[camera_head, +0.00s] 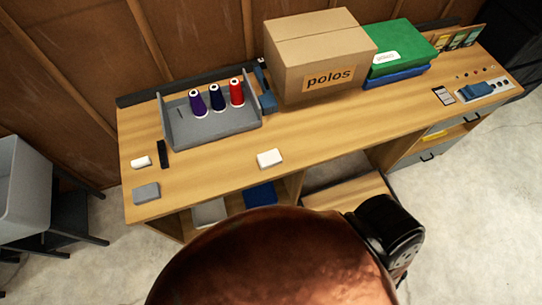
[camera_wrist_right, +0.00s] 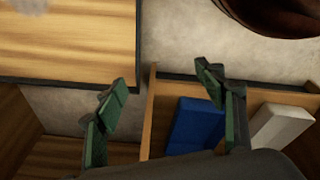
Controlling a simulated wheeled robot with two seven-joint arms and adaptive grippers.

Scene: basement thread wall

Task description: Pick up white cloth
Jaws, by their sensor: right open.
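A white folded item (camera_wrist_right: 280,130), which looks like a cloth, lies in an open shelf compartment in the right wrist view. A blue folded item (camera_wrist_right: 197,125) lies to its left, a small gap apart. In the head view a pale folded item (camera_head: 209,212) and a blue one (camera_head: 260,195) show in the compartments below the desk top. A small white block-like item (camera_head: 269,158) lies on the desk near its front edge; I cannot tell if it is cloth. My right gripper (camera_wrist_right: 162,78) is open and empty, its fingers apart near the shelf edge. My left gripper is not in view.
The wooden desk (camera_head: 330,130) holds a grey tray (camera_head: 212,126) with purple, navy and red thread spools, a cardboard box (camera_head: 320,60) and a green box (camera_head: 401,50). A grey block (camera_head: 146,193) and a white one (camera_head: 141,161) lie at left. The desk's front middle is mostly clear.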

